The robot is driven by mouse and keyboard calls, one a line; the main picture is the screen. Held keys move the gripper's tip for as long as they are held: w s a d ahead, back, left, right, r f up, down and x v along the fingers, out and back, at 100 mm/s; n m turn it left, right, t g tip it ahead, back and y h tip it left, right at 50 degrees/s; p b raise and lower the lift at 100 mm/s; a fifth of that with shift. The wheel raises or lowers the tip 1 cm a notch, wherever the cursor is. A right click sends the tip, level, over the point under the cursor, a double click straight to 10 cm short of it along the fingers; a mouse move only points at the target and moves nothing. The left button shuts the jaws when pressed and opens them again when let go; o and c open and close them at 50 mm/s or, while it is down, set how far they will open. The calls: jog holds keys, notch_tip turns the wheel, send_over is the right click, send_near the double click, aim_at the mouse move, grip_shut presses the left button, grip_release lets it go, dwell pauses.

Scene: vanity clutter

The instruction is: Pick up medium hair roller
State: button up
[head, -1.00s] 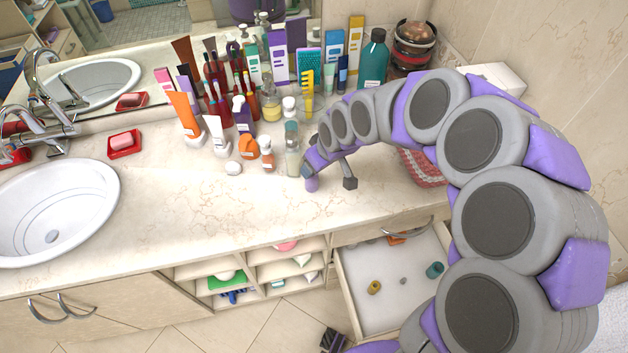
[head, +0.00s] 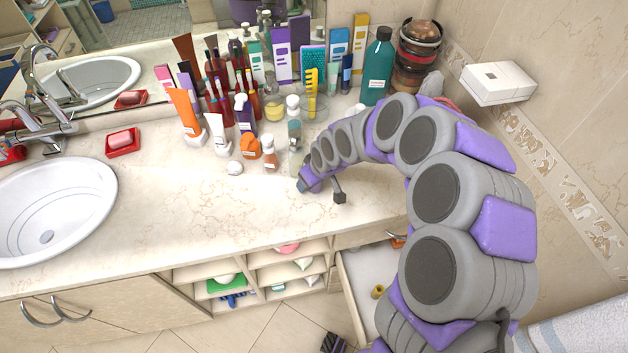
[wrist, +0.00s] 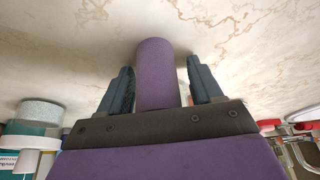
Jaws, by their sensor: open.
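A plain purple cylinder (wrist: 156,75), which looks like a hair roller, lies between the two dark fingers of my gripper in the wrist view. My gripper (wrist: 159,64) is open, with a finger on each side of the cylinder. A thin gap shows on the right side; I cannot tell whether the left finger touches. In the head view my gripper (head: 322,192) is low at the countertop (head: 200,240), in front of the bottles. The cylinder is hard to tell from my purple wrist there. A yellow roller (head: 377,291) lies in the open drawer (head: 352,300).
Bottles and tubes crowd the back of the counter, with a clear bottle (head: 294,148) just behind my gripper. The front counter is clear up to the sink (head: 85,215).

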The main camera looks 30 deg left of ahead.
jog(key=shift+r, duration=0.1)
jog(key=shift+c, duration=0.9)
jog(key=shift+d+r, duration=0.1)
jog(key=shift+d, duration=0.3)
jog(key=c, duration=0.5)
jog(key=shift+c, duration=1.3)
jog(key=shift+a, duration=0.25)
jog(key=shift+c, duration=0.4)
